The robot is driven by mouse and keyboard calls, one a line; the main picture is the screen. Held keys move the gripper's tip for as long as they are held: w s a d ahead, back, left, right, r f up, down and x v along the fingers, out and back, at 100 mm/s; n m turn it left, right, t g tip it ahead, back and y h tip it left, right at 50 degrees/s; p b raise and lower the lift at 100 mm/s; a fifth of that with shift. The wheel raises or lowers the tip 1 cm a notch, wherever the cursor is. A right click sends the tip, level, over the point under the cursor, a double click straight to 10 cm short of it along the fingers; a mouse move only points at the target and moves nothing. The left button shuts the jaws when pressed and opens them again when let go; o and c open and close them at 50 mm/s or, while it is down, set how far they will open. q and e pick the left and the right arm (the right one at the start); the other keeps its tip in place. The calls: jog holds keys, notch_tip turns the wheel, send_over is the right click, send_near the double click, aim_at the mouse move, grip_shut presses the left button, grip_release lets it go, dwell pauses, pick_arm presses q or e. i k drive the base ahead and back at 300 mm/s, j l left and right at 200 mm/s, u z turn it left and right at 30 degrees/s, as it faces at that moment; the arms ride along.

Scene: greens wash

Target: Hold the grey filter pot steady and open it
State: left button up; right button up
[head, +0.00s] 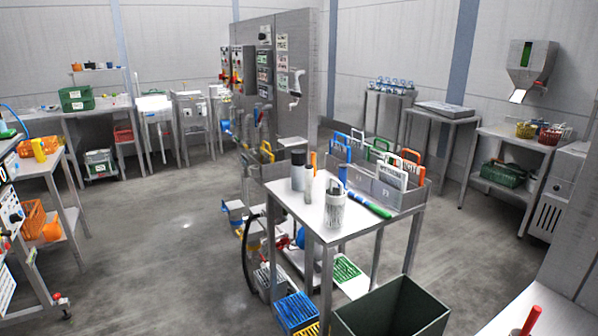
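A grey cylindrical pot with a black top (298,178) stands upright on the small metal table (318,220) in the middle of the head view. It looks like the grey filter pot, and its black top sits on it. A slimmer grey cylinder (308,186) stands close in front of it and hides part of its side. Neither of my grippers is in view, and nothing is seen touching the pot.
A white perforated cup (335,212) and a blue-and-green stick (368,205) are on the same table. Bins with coloured handles (388,190) stand behind. A dark green open bin (392,312) is at the table's front. Grey floor (160,260) is clear on the left.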

aim_at(297, 173)
jog(key=z, duration=0.35)
jog(key=i+j+z, duration=0.35)
jog(key=j+z, duration=0.15)
jog(key=i+j+z, duration=0.15)
jog(key=j+z, duration=0.15)
jog(key=j, duration=0.15)
